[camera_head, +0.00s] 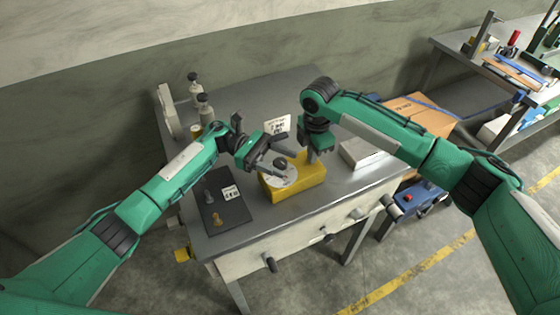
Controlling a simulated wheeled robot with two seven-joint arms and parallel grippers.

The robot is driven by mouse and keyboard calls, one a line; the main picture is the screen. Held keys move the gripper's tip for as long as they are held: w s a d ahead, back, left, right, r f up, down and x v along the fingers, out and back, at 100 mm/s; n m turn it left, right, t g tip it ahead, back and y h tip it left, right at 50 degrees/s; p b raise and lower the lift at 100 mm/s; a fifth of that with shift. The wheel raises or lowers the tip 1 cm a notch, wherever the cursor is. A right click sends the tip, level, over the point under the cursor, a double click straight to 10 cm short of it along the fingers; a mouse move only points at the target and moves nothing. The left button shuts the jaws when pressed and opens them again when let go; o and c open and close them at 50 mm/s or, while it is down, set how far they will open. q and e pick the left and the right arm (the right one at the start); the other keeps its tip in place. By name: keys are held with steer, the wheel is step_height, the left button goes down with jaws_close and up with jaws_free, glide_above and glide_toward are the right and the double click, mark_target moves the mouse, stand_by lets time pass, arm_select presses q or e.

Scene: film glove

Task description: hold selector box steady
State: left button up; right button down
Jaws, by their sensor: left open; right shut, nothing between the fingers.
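The yellow selector box (308,188) sits on the grey metal table in the middle of the camera_head view. Its top carries a round white dial (272,181) with a dark knob (281,163). My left gripper (278,153) is open, reaching in from the left just above the box, with its fingers near the knob. My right gripper (311,158) is shut and empty, pointing down at the far right part of the box top. Whether either gripper touches the box, I cannot tell. The arms hide part of the box's far side.
A dark mat (225,217) with small pieces and a label lies left of the box. A white printed card (277,124) stands behind it. A pale flat box (362,153) lies to the right. Bottle-like items (204,107) stand at the back left.

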mark_target(280, 163)
arm_select(q)
step_height(280, 163, up, 10)
steer(key=shift+s, duration=0.2)
stand_by(0.3)
